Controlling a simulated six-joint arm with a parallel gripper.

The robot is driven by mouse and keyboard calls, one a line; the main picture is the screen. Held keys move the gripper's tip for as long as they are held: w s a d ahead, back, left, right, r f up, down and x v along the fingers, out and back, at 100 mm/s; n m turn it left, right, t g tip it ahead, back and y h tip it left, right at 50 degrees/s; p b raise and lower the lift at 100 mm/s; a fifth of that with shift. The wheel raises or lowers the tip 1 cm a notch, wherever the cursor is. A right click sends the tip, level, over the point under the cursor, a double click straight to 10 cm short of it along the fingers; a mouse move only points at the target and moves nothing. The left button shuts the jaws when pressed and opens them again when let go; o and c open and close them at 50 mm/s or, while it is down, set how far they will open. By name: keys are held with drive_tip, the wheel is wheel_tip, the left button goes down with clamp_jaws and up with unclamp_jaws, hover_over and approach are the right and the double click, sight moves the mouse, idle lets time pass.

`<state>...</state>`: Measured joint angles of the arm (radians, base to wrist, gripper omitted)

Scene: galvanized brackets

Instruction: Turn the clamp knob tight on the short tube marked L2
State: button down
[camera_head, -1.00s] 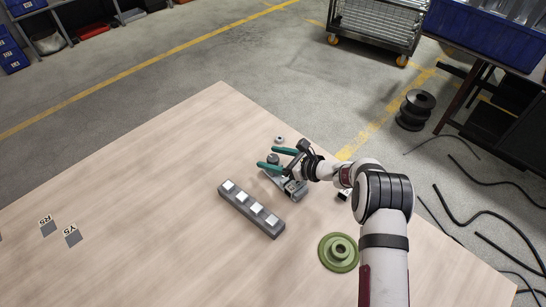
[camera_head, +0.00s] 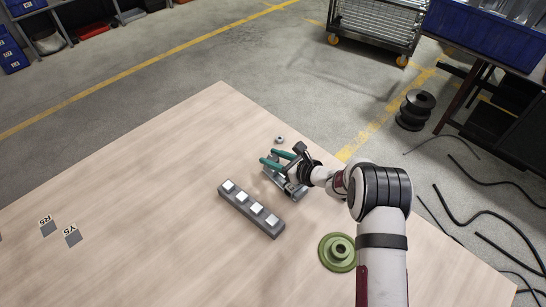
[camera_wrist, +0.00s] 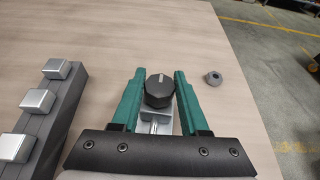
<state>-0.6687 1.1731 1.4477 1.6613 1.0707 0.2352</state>
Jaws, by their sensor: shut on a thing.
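My gripper (camera_head: 270,158) has teal fingers. In the wrist view its fingertips (camera_wrist: 159,83) are on either side of a dark round knob (camera_wrist: 159,91) with a pale line on its top, and they are shut on it. The knob sits above a silver metal clamp or bracket (camera_wrist: 154,128), partly hidden by my gripper. In the head view a grey metal part (camera_head: 270,184) shows under my gripper. I cannot make out an L2 mark or a short tube.
A dark grey rail with several silver blocks (camera_head: 234,197) lies left of my gripper. A small grey ring (camera_head: 279,139) lies beyond it. A green flanged piece (camera_head: 335,262) stands nearer. Tags R5 (camera_head: 46,219) and Y5 (camera_head: 71,230) lie at left. The table's left side is mostly clear.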

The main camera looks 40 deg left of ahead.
drive_tip(key=shift+c, duration=2.1)
unclamp_jaws()
drive_tip(key=v, duration=1.5)
drive_tip(key=shift+d, duration=0.4)
drive_tip(key=shift+r, duration=0.1)
